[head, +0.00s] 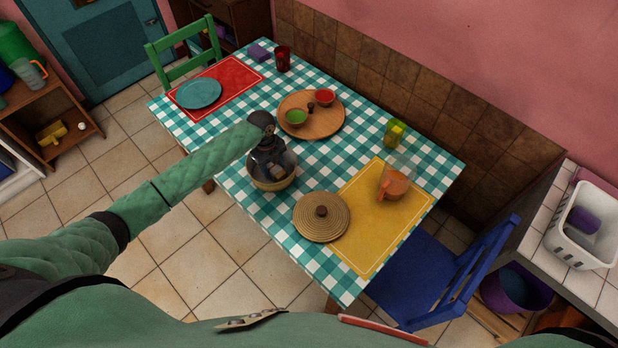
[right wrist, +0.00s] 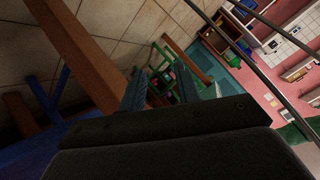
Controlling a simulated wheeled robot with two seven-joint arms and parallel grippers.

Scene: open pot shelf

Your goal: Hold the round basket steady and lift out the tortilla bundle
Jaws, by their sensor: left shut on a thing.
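The round basket (head: 272,186) is tan and woven. It stands near the left edge of the checked table in the head view. My left gripper (head: 276,171) reaches down over it from above and is shut on the basket. The gripper covers much of the basket's opening and far side, so the exact grip point is unclear. The tortilla bundle is not clearly visible; a small pale patch shows among the dark fingers. My right gripper (right wrist: 161,88) is open and empty in the right wrist view, away from the basket. It is not in the head view.
A woven lid (head: 321,217) lies right of the basket, partly on the yellow mat (head: 362,235), which also holds an orange-filled pitcher (head: 393,184). A wooden tray (head: 328,122) with green and red bowls lies behind. A blue chair (head: 440,275) stands at the right.

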